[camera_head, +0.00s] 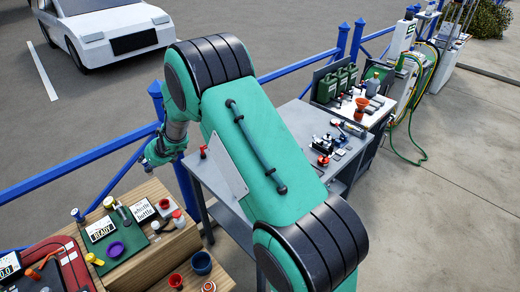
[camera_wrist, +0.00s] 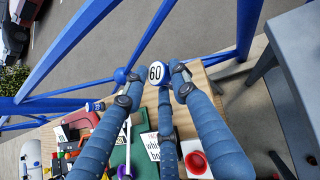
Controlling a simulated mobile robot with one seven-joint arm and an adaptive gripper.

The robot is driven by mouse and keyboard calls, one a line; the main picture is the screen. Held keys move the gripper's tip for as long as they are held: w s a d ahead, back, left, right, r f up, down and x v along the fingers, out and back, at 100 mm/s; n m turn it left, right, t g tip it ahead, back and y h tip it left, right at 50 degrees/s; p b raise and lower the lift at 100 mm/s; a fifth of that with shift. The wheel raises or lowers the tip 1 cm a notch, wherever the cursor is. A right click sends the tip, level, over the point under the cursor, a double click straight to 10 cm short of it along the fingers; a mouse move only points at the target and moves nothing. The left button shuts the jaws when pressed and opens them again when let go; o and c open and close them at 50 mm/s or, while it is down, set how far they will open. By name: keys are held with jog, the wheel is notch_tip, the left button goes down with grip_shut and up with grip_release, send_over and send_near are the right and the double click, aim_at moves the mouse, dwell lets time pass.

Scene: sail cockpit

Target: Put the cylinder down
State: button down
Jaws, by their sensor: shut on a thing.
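My gripper (camera_head: 160,152) is at the back of the wooden bench, by the blue railing, in the head view. In the wrist view my gripper (camera_wrist: 155,88) has its fingers closed around a cylinder (camera_wrist: 156,73). The cylinder shows a round white end marked "60" with a dark blue rim. Its body is mostly hidden by the fingers, and I cannot make it out in the head view. The wooden bench (camera_head: 150,188) with a green mat (camera_head: 130,240) lies below and in front of the gripper. I cannot tell whether the cylinder touches the bench.
The mat holds a READY sign (camera_head: 101,229), a purple ring (camera_head: 116,249) and a metal canister (camera_head: 122,211). A "whistle bottle" sign (camera_head: 142,210) and a red-topped item (camera_head: 178,217) stand nearby. Blue railing (camera_head: 125,148) runs behind. A grey table (camera_head: 222,212) stands to the right.

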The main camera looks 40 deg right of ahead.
jog(key=s+d+f+m+h+b, duration=0.1)
jog(key=s+d, duration=0.5)
jog(key=d, duration=0.4)
jog(key=s+d+f+m+h+b, duration=0.1)
jog(key=s+d+m+b, duration=0.1)
jog(key=s+d, duration=0.4)
jog(key=s+d+f+m+t+h+b, duration=0.1)
jog(key=s+d, duration=0.6)
jog(key=d, duration=0.9)
jog(key=shift+d+f+m+h+b, duration=0.15)
jog(key=shift+f+m+h+b, duration=0.1)
jog(key=shift+m+h+b, duration=0.3)
jog(key=shift+w, duration=0.1)
jog(key=w+d, duration=0.3)
jog(key=w, duration=0.4)
jog(key=w+d+f, duration=0.1)
jog(key=w+d, duration=0.2)
jog(key=w, duration=0.3)
jog(key=shift+w+d+f, duration=0.2)
jog(key=shift+w+d, duration=0.15)
jog(key=f, duration=0.1)
jog(key=f+b, duration=0.1)
jog(key=f, duration=0.1)
jog(key=shift+w+d+f, duration=0.15)
jog(key=shift+w+f, duration=0.15)
